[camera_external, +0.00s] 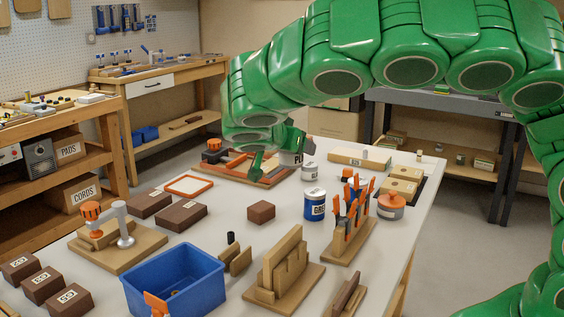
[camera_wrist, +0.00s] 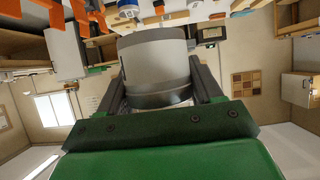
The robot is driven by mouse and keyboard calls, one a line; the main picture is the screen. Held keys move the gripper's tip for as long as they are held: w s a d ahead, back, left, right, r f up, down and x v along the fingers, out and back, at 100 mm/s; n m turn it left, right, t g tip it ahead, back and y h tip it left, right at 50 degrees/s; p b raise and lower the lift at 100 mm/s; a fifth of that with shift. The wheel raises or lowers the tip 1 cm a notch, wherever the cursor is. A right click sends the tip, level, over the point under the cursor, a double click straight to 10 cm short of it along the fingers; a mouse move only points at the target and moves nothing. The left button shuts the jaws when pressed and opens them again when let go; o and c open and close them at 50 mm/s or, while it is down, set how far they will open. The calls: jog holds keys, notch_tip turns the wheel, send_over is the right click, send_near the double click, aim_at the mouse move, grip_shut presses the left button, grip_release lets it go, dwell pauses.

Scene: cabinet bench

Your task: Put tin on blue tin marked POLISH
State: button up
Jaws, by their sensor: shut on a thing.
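My gripper (camera_external: 280,150) is shut on a grey tin (camera_wrist: 155,65), which fills the space between the jaws in the wrist view. In the external view a grey tin with a partly hidden dark label starting with P (camera_external: 296,158) shows at the gripper, above the far part of the bench. A blue tin (camera_external: 315,207) with a pale top and a white label stands upright on the bench, nearer the camera and right of the gripper. Its small lettering is hard to read, and I cannot confirm POLISH. A small grey tin (camera_external: 308,172) stands just behind it.
A wooden rack with orange-handled tools (camera_external: 350,220) and an orange-lidded jar (camera_external: 391,206) stand right of the blue tin. A brown block (camera_external: 261,212) is to its left. A blue bin (camera_external: 175,282) and wooden stands (camera_external: 283,270) occupy the front. Bare bench shows around the brown block.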

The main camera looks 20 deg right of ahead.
jog(key=shift+w+d+r, duration=0.2)
jog(key=shift+w+r, duration=0.1)
jog(key=shift+r, duration=0.05)
jog(key=w+d+f+n+t+y, duration=0.1)
jog(key=w+d+n+t+y, duration=0.2)
jog(key=w+d+n+y, duration=1.2)
jog(key=shift+s+d+n+g+y, duration=1)
jog(key=shift+s+d+n+g, duration=0.4)
jog(key=shift+d, duration=1.9)
jog(key=shift+a+f, duration=0.1)
jog(key=shift+f, duration=6)
jog(key=shift+f, duration=0.15)
jog(key=o, duration=1.1)
